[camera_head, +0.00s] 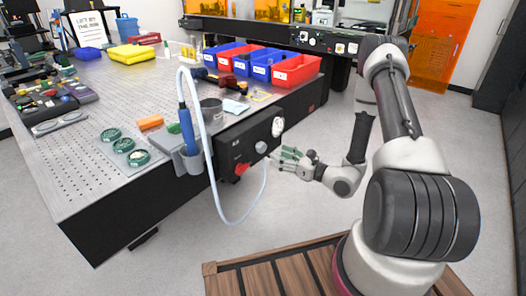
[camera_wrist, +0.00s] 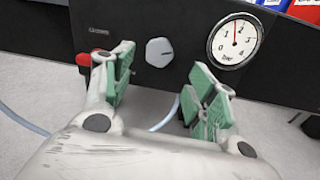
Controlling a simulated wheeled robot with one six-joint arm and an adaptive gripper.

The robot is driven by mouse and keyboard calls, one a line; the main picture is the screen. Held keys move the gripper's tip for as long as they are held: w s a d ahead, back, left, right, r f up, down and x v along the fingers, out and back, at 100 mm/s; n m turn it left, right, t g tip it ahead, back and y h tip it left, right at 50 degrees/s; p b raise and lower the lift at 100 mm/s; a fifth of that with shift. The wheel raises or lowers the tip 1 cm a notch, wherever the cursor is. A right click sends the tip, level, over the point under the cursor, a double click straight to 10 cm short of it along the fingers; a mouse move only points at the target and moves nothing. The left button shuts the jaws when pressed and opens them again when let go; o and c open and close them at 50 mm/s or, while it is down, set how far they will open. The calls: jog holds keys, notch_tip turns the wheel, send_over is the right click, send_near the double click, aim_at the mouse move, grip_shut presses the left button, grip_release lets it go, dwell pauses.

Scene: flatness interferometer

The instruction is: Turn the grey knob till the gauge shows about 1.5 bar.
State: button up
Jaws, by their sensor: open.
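In the head view the gauge (camera_head: 278,127) is too small to read. My gripper (camera_wrist: 165,78) is open and empty, its green pads spread apart. It is in front of the knob, and I see no contact. My gripper also shows in the head view (camera_head: 284,157).
A red knob (camera_head: 242,169) is left of the grey knob, close to my left finger in the wrist view. A pale hose (camera_head: 204,130) loops down in front of the box. Red and blue bins (camera_head: 296,70) stand on the perforated table (camera_head: 75,150). The floor beside the table is clear.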

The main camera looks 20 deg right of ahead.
aim_at(264, 148)
jog(key=x, duration=0.7)
jog(key=shift+w+a+r, duration=0.2)
jog(key=shift+w+a, duration=0.05)
jog(key=c, duration=1)
jog(key=shift+c, duration=0.2)
jog(key=shift+n, duration=0.3)
jog(key=o, duration=1)
jog(key=shift+o, duration=0.2)
